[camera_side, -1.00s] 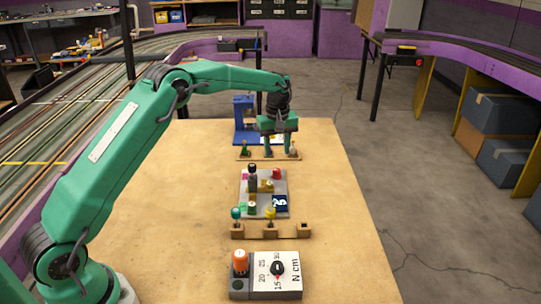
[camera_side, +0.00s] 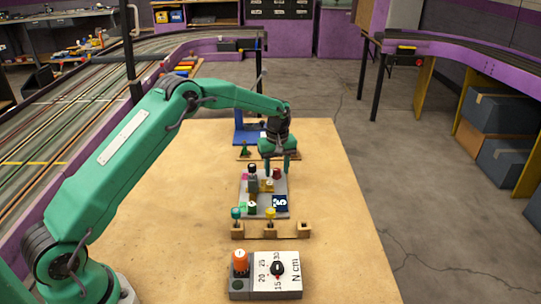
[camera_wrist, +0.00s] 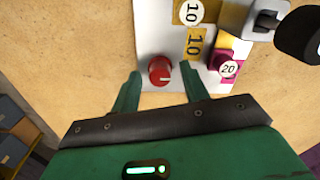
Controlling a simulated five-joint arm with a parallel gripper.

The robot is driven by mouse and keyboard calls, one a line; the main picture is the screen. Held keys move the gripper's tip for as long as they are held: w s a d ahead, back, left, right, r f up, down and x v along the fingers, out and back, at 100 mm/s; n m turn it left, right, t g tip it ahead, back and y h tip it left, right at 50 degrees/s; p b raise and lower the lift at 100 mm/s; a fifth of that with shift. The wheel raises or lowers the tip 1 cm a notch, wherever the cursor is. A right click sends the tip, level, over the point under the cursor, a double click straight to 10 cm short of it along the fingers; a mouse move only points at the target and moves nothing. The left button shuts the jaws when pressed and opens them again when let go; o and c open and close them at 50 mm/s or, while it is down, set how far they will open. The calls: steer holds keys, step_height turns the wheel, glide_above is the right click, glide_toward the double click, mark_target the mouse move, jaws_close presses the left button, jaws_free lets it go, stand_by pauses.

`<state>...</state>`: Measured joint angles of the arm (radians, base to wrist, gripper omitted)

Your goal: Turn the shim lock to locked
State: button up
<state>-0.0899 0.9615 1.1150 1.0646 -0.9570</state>
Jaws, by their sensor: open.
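A red round knob (camera_side: 277,173) with a pale line on its face sits at the far right of a grey plate (camera_side: 281,188). I take it for the shim lock, but no label beside it is readable. In the wrist view the red knob (camera_wrist: 160,70) lies between the fingertips of my gripper (camera_wrist: 160,80), with a visible gap on each side. In the side view my gripper (camera_side: 278,169) is open above the far end of the plate. The knob's locked and unlocked marks cannot be made out.
The plate carries a dark upright post (camera_side: 252,172) and yellow, magenta and green numbered parts. A wooden rack (camera_side: 286,230) with two capped tools stands nearer. A torque dial box (camera_side: 266,277) is at the front. The table's right side is clear.

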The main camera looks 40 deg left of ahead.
jaws_close()
